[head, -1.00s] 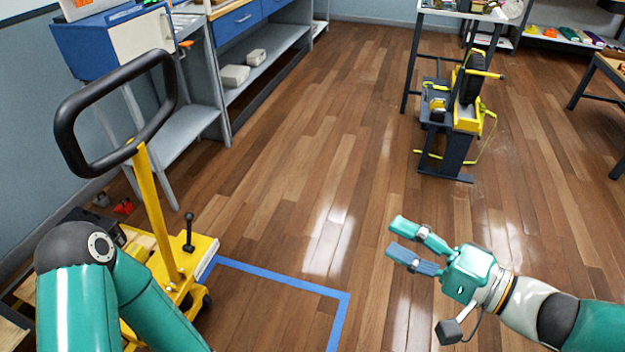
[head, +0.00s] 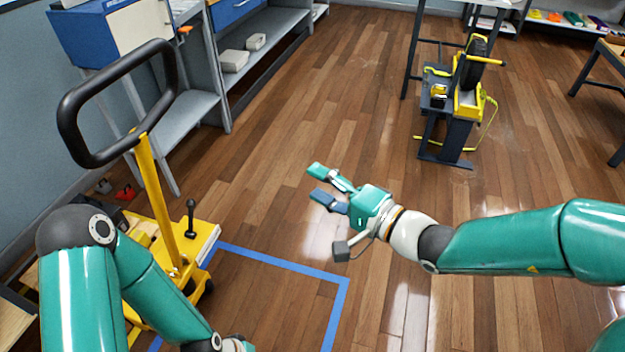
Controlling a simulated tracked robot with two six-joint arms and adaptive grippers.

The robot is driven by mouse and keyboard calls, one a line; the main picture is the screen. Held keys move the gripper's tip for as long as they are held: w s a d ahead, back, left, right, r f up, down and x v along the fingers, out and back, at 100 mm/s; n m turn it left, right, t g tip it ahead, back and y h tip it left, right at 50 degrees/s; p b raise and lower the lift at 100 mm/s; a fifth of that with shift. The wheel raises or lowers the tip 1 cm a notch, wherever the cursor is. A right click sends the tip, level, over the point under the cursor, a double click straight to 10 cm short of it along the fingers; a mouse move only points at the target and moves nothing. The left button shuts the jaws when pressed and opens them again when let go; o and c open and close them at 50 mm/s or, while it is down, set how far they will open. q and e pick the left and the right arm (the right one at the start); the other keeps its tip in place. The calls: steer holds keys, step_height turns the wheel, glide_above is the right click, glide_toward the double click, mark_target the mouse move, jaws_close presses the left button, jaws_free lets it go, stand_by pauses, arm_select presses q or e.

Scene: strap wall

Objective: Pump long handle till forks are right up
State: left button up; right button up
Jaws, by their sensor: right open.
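The long handle (head: 153,190) is a yellow bar topped by a black loop grip (head: 68,117). It rises from a yellow pallet truck (head: 203,236) at the left and leans a little to the left. A short black lever with a round knob (head: 190,205) stands on the truck's body beside the bar. The forks are mostly hidden behind my left arm, so I cannot tell their height. My right gripper (head: 322,183) is open and empty above the floor, well right of the handle. My left arm crosses the lower left; its gripper is out of view.
Blue tape (head: 290,262) marks a rectangle on the wood floor right of the truck. A grey shelf bench (head: 180,125) stands behind the handle. A black and yellow strapping cart (head: 455,110) stands at the back right. The middle floor is clear.

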steer(key=shift+w+a, duration=0.25)
steer(key=shift+a, duration=0.05)
steer(key=shift+c, duration=0.4)
jaws_close()
